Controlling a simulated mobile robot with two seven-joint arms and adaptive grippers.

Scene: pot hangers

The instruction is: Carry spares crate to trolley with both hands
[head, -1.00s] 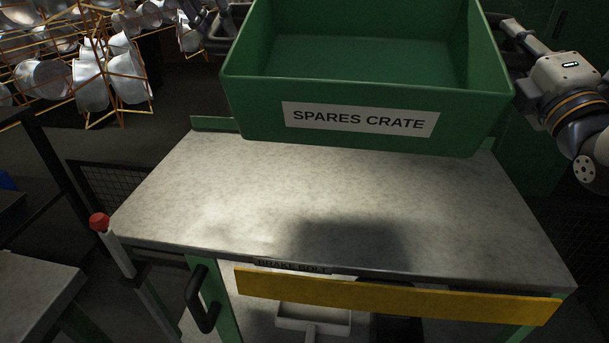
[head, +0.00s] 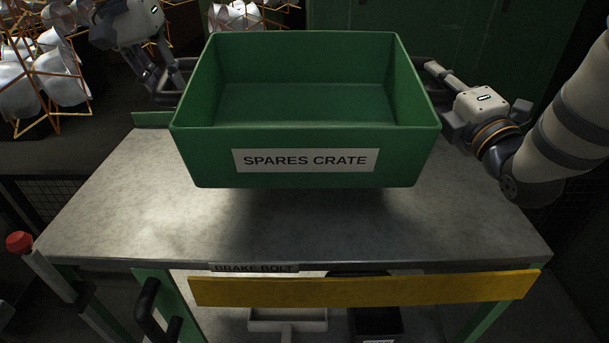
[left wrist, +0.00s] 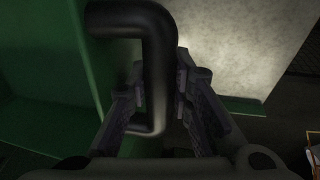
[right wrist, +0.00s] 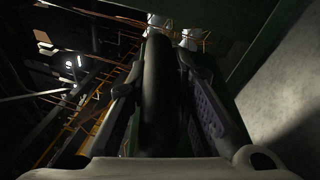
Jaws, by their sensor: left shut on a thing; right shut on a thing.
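The green spares crate (head: 215,160) is empty and labelled SPARES CRATE on its near wall. It is held level above the grey top of a table-like unit, probably the trolley (head: 120,210), with a shadow beneath it. My left gripper (head: 172,88) is at the crate's left end, shut on a dark handle, which also shows in the left wrist view (left wrist: 157,75). My right gripper (head: 432,72) is at the right end, shut on the other handle, seen close up in the right wrist view (right wrist: 160,95). The gap between crate and top is hard to judge.
A red-capped post (head: 20,242) stands at left. Pots on orange wire hangers (head: 45,85) are at back left. The top's near part is clear.

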